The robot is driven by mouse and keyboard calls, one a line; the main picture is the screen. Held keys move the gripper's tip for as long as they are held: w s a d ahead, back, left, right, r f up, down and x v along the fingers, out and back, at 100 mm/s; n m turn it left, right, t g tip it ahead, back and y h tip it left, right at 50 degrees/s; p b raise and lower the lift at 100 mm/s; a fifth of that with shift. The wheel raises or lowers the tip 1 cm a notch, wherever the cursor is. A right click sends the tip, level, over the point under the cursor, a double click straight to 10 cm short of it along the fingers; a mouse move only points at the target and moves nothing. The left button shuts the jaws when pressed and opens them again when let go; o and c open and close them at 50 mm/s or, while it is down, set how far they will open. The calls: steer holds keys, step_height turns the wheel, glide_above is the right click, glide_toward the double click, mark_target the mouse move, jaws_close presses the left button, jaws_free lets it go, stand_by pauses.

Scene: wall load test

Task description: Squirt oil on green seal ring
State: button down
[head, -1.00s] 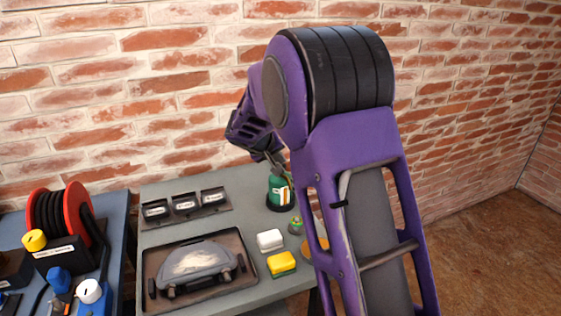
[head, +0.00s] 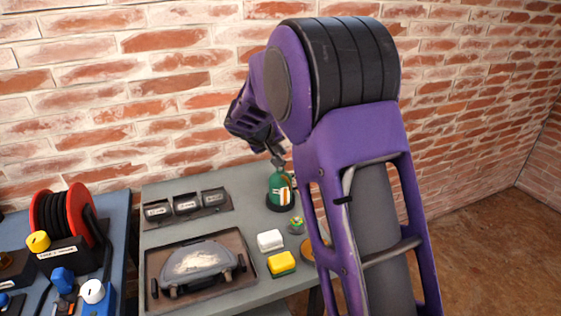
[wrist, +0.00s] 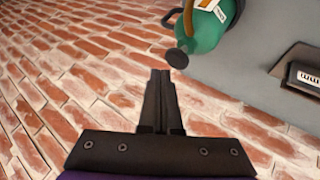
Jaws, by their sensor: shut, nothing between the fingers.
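The green squirt bottle (head: 281,194) with a white and orange label stands upright on the grey bench near the wall. In the wrist view the bottle (wrist: 207,30) is at the top, with a dark round tip beside my fingertips. My gripper (head: 278,160) is just above the bottle's top in the head view. In the wrist view my gripper (wrist: 160,72) has its fingers together with nothing between them; I cannot tell if they touch the bottle. I cannot make out a green seal ring.
A red reel (head: 65,215) stands left. Brick wall lies behind.

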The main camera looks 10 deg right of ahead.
steer(key=shift+r+p, duration=1.2)
steer(key=shift+r, duration=1.25)
steer(key=shift+a, duration=0.1)
